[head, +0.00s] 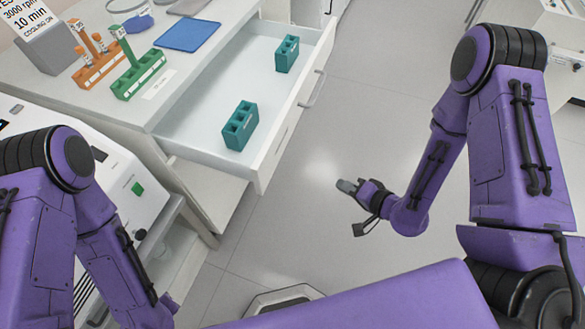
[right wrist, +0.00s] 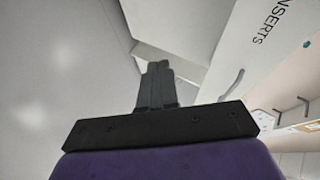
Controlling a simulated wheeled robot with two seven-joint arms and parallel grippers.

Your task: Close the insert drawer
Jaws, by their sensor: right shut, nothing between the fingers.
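The insert drawer (head: 200,130) is pulled out from the white bench in the head view. My left gripper is outside the head view.
The bench top holds an orange rack (head: 98,70), a green rack (head: 138,75) and a blue mat (head: 187,35). A white machine with a green button (head: 137,188) stands at the lower left. The floor (head: 345,120) between drawer and right arm is clear.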

